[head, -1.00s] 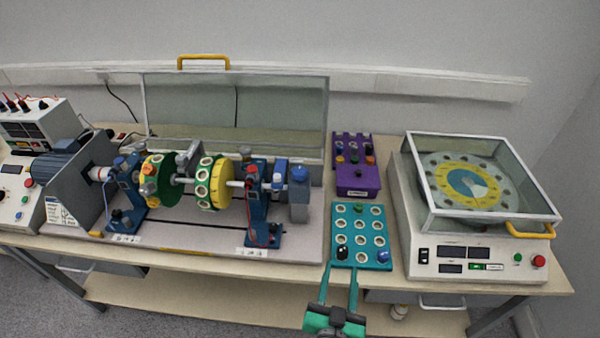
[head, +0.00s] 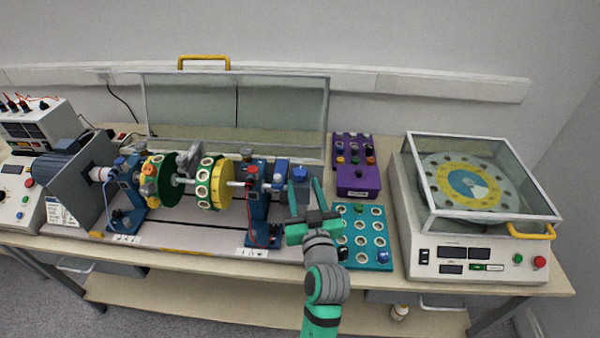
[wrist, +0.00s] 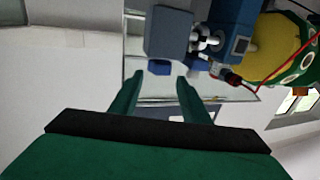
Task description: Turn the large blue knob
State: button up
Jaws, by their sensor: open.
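The large blue knob (head: 300,173) sits on top of the grey-blue box (head: 299,207) at the right end of the shaft rig. My gripper (head: 305,183) is open and empty, with its fingers pointing toward the knob, one on each side of it in the head view. In the wrist view the knob (wrist: 159,67) shows between and just beyond the two fingertips (wrist: 159,78), below the box (wrist: 168,33). No contact shows, and the exact gap is unclear. My gripper and arm hide part of the box in the head view.
A teal tray (head: 374,236) with white-rimmed holes lies right of my gripper. A purple rack (head: 360,181) stands behind it. A balancing machine (head: 475,269) with a clear cover stands at right. The yellow-green disc (head: 222,185) and a blue bearing stand (head: 257,205) are left.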

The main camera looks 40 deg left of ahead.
aim_at(302, 177)
jog(key=x, duration=0.6)
jog(key=shift+w+a, duration=0.15)
jog(key=shift+a, duration=0.05)
jog(key=c, duration=0.8)
